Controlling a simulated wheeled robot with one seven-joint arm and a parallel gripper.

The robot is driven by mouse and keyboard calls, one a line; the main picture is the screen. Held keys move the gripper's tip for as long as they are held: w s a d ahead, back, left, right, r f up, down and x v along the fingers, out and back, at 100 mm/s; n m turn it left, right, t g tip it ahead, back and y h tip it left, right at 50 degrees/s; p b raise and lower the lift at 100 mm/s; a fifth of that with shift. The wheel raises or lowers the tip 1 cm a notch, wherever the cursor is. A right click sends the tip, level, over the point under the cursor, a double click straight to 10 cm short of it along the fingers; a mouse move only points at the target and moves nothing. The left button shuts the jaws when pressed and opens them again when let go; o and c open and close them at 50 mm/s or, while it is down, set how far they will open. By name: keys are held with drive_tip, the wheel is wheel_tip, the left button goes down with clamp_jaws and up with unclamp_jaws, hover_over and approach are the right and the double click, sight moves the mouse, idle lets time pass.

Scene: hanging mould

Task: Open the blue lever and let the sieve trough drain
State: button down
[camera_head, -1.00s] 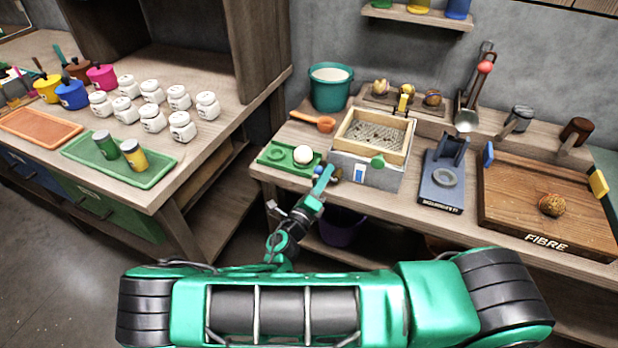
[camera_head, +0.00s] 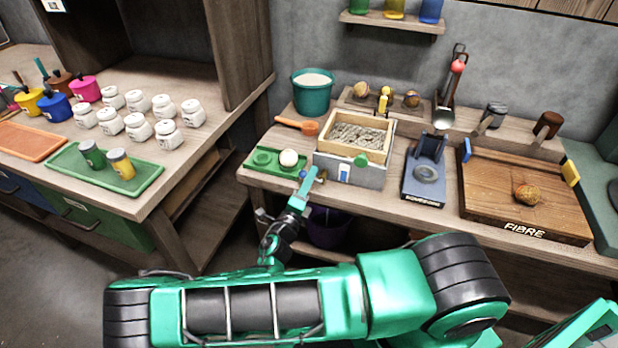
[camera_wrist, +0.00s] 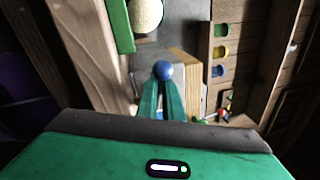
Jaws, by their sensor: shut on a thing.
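The sieve trough (camera_head: 383,149) is a wooden frame with a grainy grey filling, set on a grey box (camera_head: 368,172) on the right-hand bench. A round green knob (camera_head: 361,161) is on the box's front. The blue lever's round ball end (camera_wrist: 163,70) shows in the wrist view between the tips of my green gripper fingers (camera_wrist: 160,88). In the head view my gripper (camera_head: 306,180) is at the box's left front corner and hides most of the lever. My gripper is shut on the blue ball. I cannot tell how far the lever is turned.
A green tray (camera_head: 262,160) with a pale ball (camera_head: 289,158) lies just left of the box. An orange scoop (camera_head: 297,125) and a teal bucket (camera_head: 312,92) stand behind. A blue-grey stand (camera_head: 424,187) is close on the right. A purple bucket (camera_head: 328,228) is below the bench.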

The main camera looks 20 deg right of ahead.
drive_tip(key=c, duration=1.9)
unclamp_jaws()
drive_tip(key=shift+w+a, duration=0.3)
drive_tip(key=shift+s+d, duration=0.1)
drive_tip(key=v, duration=1)
drive_tip(key=shift+s+a, duration=0.25)
drive_tip(key=shift+a, duration=0.05)
drive_tip(key=shift+d+f, duration=0.1)
drive_tip(key=s+d+r+m+g+y, duration=0.2)
drive_tip(key=s+d+r+m+g, duration=0.25)
drive_tip(key=d+m+g, duration=0.65)
drive_tip(key=s+d+r+m+g+y, duration=0.35)
drive_tip(key=s+d+m+g, duration=0.2)
drive_tip(key=m, duration=0.95)
drive_tip(key=s+d+r+m+t+y, duration=0.2)
drive_tip(key=s+r+m+y, duration=0.7)
drive_tip(key=s+r+m, duration=0.7)
drive_tip(key=r+m, duration=0.1)
drive_tip(key=m, duration=0.4)
drive_tip(key=shift+d+m, duration=0.35)
drive_tip(key=shift+m, duration=0.05)
